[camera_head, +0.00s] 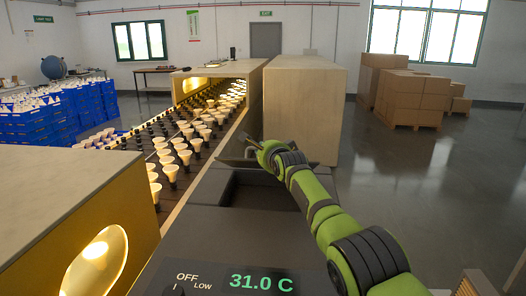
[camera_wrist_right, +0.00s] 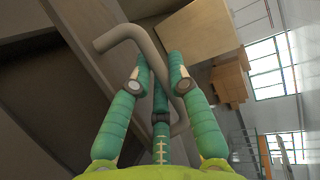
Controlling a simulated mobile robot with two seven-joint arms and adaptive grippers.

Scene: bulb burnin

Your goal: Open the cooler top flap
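The cooler (camera_head: 225,240) is the dark grey box in front of me, with a green 31.0 C display. A dark recess (camera_head: 240,194) shows in its top, and the thin top flap (camera_head: 231,162) stands tilted up at the recess's far side. My right gripper (camera_head: 256,146) is at the flap's far edge. In the wrist view a bent grey handle (camera_wrist_right: 122,34) passes between the green fingers of my right gripper (camera_wrist_right: 158,78). The fingers converge with the thumb around the bar, so it looks shut on it. The finger contact is partly hidden. My left gripper is out of view.
A conveyor (camera_head: 205,128) with rows of bulbs runs along the left. A tall wooden box (camera_head: 305,105) stands just behind the cooler. A yellow-sided housing (camera_head: 60,205) is at the near left. Cardboard boxes (camera_head: 410,95) stand back right; the floor there is clear.

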